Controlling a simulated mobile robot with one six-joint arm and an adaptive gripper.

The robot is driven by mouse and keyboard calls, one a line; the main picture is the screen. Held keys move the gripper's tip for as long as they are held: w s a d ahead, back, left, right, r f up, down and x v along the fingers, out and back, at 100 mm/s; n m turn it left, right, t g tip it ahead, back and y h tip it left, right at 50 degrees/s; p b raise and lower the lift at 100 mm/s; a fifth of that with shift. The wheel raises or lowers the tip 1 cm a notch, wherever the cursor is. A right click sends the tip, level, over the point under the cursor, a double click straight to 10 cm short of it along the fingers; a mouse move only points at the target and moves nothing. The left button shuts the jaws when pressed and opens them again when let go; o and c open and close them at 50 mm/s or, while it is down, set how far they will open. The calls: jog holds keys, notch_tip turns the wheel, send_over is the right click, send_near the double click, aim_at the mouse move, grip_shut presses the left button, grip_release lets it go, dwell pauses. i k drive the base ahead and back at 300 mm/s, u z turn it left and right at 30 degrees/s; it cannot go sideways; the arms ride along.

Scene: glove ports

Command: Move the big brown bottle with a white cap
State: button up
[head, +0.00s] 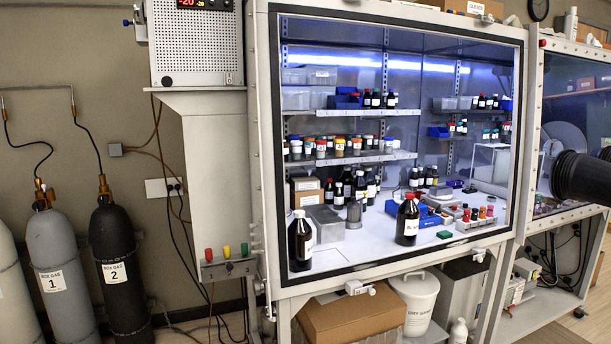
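The big brown bottle with a white cap (300,243) stands upright inside the glove box, at the front left of its floor, close behind the window. It is dark brown with a white label on its right side. A similar big brown bottle with a red cap (407,222) stands upright farther right, apart from it. My gripper is not in view.
The glove box window frame (400,269) lies in front of the bottles. A grey metal container (324,224) stands behind the white-capped bottle. Floor between the two front bottles looks clear. Shelves (350,158) hold many small bottles. A black cylindrical part (585,178) juts in at right.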

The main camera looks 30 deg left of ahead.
aim_at(300, 232)
jog(key=u, duration=0.2)
jog(key=i, duration=0.65)
jog(key=u, duration=0.7)
jog(key=i, duration=0.55)
jog(key=u, duration=0.35)
